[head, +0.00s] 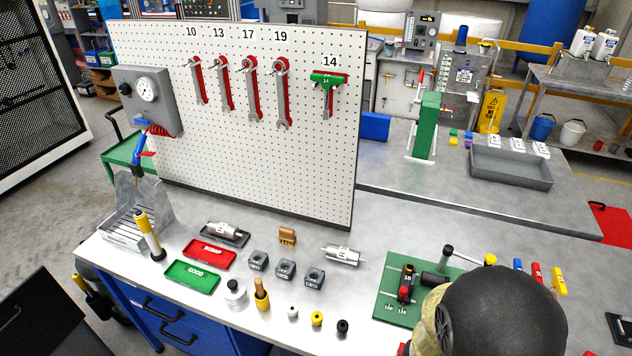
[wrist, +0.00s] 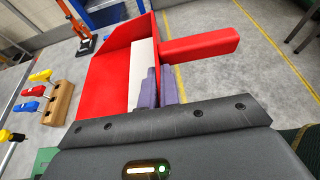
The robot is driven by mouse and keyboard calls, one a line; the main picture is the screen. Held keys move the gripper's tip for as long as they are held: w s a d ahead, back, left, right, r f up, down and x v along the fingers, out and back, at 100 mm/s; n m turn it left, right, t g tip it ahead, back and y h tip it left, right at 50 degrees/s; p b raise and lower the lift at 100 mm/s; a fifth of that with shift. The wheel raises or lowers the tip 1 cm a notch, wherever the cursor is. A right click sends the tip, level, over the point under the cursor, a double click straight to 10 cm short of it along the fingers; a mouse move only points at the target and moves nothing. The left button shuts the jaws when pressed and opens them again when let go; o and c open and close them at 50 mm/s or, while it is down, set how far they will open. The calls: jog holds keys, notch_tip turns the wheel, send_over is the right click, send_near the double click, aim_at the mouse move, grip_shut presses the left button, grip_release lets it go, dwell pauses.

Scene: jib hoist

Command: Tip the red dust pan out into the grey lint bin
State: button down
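In the wrist view the red dust pan (wrist: 104,82) fills the space just beyond my gripper (wrist: 159,88). Its handle (wrist: 205,45) points to the right. The two purple-grey fingers lie close together, one on each side of the pan's thin red side wall, and appear shut on it. A pale strip (wrist: 143,65) shows inside the pan; I cannot tell what it is. I cannot make out the pan in the head view, where a dark rounded part of my arm covers the lower right. I cannot identify the grey lint bin for sure in either view.
The workbench (head: 200,318) carries red and green trays, a green board (head: 390,307) and several small parts. A pegboard (head: 300,150) stands behind. A grey tray (head: 512,168) lies on the back bench. In the wrist view, a wooden block (wrist: 60,102) with coloured-handled tools is left; floor shows beyond.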

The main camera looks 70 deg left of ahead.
jog(key=w+d+f+m+g+h, duration=0.1)
jog(key=w+d+f, duration=0.4)
jog(key=d+f, duration=0.6)
jog(key=w+d+f+m+g+h, duration=0.1)
jog(key=w+d+f, duration=0.55)
jog(key=d, duration=0.75)
notch_tip(320, 180, down, 11)
jog(key=s+b, duration=0.1)
jog(key=b, duration=0.9)
jog(key=shift+s+a, duration=0.2)
jog(key=shift+s, duration=0.05)
jog(key=shift+a+r, duration=0.1)
jog(key=shift+r, duration=0.05)
